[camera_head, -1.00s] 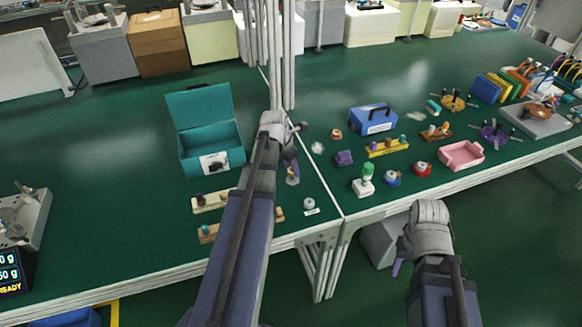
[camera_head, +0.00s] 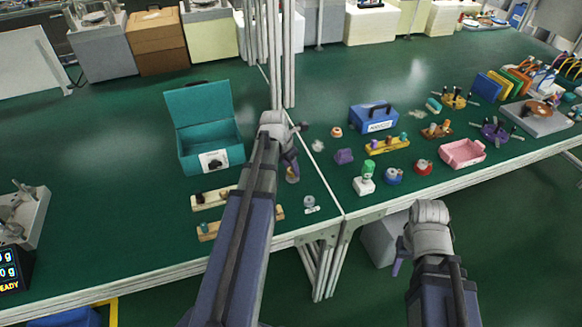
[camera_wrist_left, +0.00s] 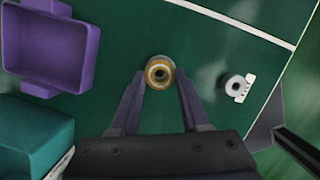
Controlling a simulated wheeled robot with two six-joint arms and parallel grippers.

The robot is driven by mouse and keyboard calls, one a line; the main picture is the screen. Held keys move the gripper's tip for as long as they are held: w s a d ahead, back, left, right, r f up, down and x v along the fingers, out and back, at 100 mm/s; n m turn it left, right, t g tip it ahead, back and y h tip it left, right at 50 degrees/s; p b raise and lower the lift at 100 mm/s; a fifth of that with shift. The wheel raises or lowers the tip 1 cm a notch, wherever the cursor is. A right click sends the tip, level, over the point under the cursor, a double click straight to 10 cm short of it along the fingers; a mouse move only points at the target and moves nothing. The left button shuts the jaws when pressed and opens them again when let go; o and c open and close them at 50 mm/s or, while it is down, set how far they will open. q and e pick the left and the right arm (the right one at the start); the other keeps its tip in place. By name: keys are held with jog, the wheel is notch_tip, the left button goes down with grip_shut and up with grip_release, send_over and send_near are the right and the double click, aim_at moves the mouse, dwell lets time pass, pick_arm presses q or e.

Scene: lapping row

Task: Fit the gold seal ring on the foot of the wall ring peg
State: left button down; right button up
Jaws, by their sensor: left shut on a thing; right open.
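The gold seal ring (camera_wrist_left: 160,72) sits between the fingertips of my left gripper (camera_wrist_left: 160,82), which is shut on it. A pale round centre shows inside the ring; I cannot tell whether a peg passes through it. In the head view the left gripper (camera_head: 292,172) is low over the green table, with the ring mostly hidden by the fingers. A grey round piece with a dark centre (camera_wrist_left: 234,86) stands beside a white label, apart from the ring; it also shows in the head view (camera_head: 309,201). I cannot tell which piece is the wall ring peg. My right gripper (camera_head: 399,262) is open off the table's front edge.
A teal open box (camera_head: 212,168) stands left of the left gripper. A purple tray (camera_wrist_left: 60,52) lies upper left in the wrist view. Wooden strips with small parts (camera_head: 208,199) lie in front of the box. White posts (camera_head: 282,60) rise behind.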

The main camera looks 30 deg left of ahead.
pick_arm(q)
jog(key=shift+f+b, duration=1.05)
jog(key=shift+f, duration=0.15)
jog(key=shift+c, duration=1.5)
grip_release()
jog(key=shift+r, duration=0.1)
jog(key=shift+r, duration=0.15)
jog(key=p+v, duration=0.7)
jog(key=shift+s+r+p, duration=0.15)
jog(key=shift+r+p, duration=0.05)
jog(key=shift+p, duration=0.1)
